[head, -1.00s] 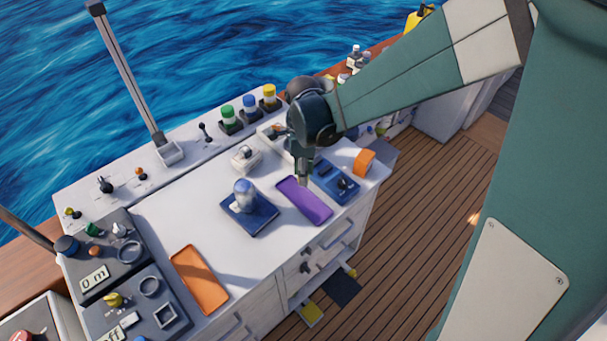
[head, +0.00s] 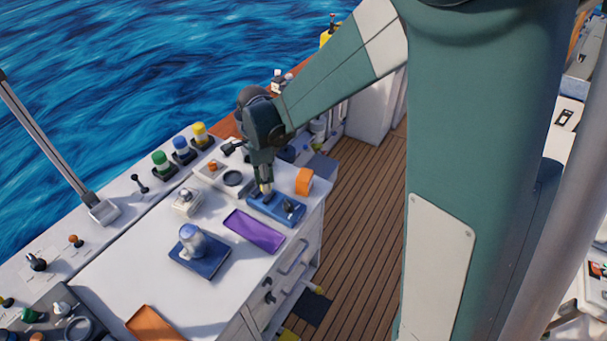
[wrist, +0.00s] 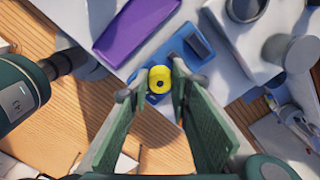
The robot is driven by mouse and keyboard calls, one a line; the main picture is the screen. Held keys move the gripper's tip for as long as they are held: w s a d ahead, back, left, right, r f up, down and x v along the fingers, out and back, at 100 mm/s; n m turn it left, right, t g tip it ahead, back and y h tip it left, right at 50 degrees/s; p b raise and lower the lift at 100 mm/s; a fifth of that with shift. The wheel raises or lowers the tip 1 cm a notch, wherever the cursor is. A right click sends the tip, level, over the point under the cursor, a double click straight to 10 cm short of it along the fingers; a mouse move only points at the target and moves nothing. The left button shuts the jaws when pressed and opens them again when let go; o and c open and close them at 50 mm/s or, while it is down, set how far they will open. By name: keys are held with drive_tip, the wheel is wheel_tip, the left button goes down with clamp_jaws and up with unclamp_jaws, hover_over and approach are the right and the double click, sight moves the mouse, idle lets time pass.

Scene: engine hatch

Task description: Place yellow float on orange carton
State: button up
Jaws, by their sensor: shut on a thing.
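The yellow float (wrist: 159,79) is round with a dark hole in its middle. It sits between the fingertips of my gripper (wrist: 157,88), which is shut on it, over the blue tray (wrist: 182,56). In the head view my gripper (head: 265,188) is at the left part of the blue tray (head: 262,207), with a little yellow showing at its tips. I cannot tell whether the float touches the tray. An orange box-like block (head: 304,181), likely the orange carton, stands right of the blue tray near the counter's edge. It does not show in the wrist view.
A purple tray (head: 254,231) lies beside the blue one. A blue base with a clear-topped jar (head: 190,239) is to its left. A flat orange piece (head: 152,324) lies at lower left. Green, blue and yellow-capped jars (head: 181,147) line the counter's back.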

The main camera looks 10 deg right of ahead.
wheel_tip(320, 180, up, 5)
drive_tip(key=p, duration=0.2)
hover_over(305, 175)
drive_tip(key=shift+r, duration=0.2)
drive_tip(key=shift+f+p, duration=0.3)
drive_tip(key=shift+f, duration=2.6)
drive_tip(key=shift+f, duration=2.1)
drive_tip(key=shift+f, duration=0.2)
drive_tip(key=o, duration=0.7)
drive_tip(key=shift+r, duration=0.3)
